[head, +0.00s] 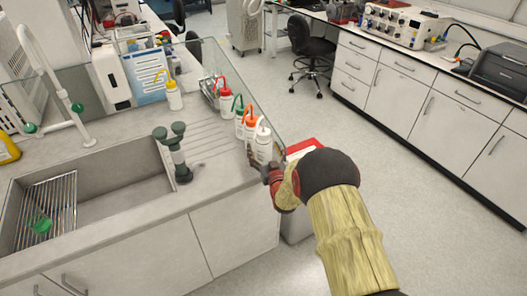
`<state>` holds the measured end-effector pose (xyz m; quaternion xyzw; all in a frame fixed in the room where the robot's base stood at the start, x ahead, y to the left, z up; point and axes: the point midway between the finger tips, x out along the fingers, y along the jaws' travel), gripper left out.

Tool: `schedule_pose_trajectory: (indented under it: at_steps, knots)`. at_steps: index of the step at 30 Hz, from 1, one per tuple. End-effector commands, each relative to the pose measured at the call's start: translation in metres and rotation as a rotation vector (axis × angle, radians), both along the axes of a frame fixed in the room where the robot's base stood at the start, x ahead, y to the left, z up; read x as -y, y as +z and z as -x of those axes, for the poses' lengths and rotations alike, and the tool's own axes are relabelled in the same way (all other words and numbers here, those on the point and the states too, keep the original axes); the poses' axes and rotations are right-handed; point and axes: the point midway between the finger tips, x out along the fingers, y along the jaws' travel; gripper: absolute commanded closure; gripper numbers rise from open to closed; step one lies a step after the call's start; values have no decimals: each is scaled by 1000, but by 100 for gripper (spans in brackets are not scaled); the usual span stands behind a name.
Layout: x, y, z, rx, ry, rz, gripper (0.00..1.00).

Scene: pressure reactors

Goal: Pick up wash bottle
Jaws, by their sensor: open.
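Several white wash bottles stand upright along the right end of the counter. The nearest has a white cap and spout (262,146). Behind it in a row are bottles with an orange cap (250,128), a green cap (239,120) and a red cap (225,102). One with a yellow cap (174,98) stands apart, further left. My gripper (265,170) is open at the white-capped bottle, low on its near right side. My wrist and the bottle hide parts of the fingers, and I cannot tell whether they touch it.
A sink (105,185) with a green-black tap fitting (177,155) lies left of the bottles. A clear glass panel edges the counter's right end. Open floor separates this counter from the drawer units (425,110).

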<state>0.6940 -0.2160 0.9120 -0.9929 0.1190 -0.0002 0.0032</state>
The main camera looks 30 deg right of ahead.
Motion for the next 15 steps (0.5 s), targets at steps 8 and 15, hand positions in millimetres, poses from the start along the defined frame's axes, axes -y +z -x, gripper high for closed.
schedule_pose_trajectory:
  at_steps: [8,15]
  knots:
    - [1,1,-2,0,0,0,26]
    - [0,1,-2,0,0,0,40]
